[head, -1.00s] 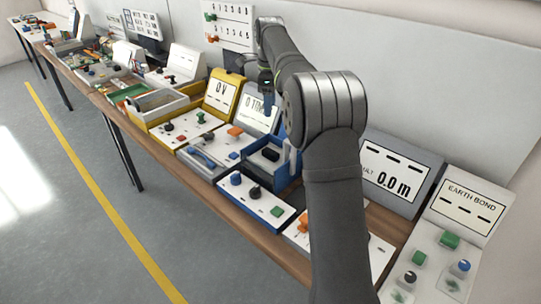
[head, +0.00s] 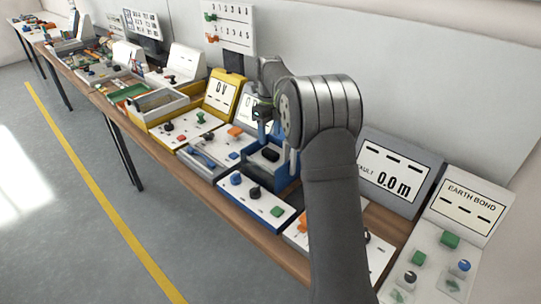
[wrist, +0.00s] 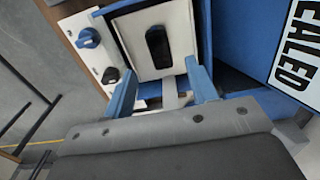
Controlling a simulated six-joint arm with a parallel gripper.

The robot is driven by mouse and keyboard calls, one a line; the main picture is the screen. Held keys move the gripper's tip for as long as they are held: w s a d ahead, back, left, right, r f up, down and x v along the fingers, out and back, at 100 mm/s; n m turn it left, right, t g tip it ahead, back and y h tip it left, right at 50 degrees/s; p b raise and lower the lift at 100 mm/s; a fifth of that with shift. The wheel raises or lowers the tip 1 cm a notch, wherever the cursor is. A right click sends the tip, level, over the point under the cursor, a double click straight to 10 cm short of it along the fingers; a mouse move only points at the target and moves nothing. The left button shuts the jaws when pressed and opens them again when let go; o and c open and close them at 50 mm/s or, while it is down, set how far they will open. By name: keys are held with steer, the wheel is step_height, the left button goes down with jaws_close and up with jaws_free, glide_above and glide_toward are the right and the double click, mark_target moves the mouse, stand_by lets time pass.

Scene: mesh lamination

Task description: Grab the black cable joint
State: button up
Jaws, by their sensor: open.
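The black cable joint (wrist: 158,45) is a dark, rounded, elongated piece lying on a pale floor inside a blue-walled box. In the head view it is a small dark shape (head: 270,154) in the blue box (head: 262,168). My gripper (wrist: 161,70) has two blue fingers, spread apart with nothing between them. In the wrist view the joint lies just beyond the fingertips, roughly centred between them and clear of both. In the head view my gripper (head: 264,128) is above the back of the blue box, partly hidden by my arm.
A white panel with a blue knob (wrist: 88,38) and a black knob (wrist: 110,75) stands beside the box. A display sign (wrist: 295,50) is at the right in the wrist view. Yellow-framed (head: 222,95) and grey display stations (head: 400,172) flank the area along the bench.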

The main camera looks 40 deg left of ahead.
mark_target(271, 152)
steer(key=f, duration=0.7)
steer(key=shift+d+f, duration=0.1)
steer(key=shift+d, duration=0.1)
steer(key=shift+c, duration=0.4)
steer(key=c, duration=1)
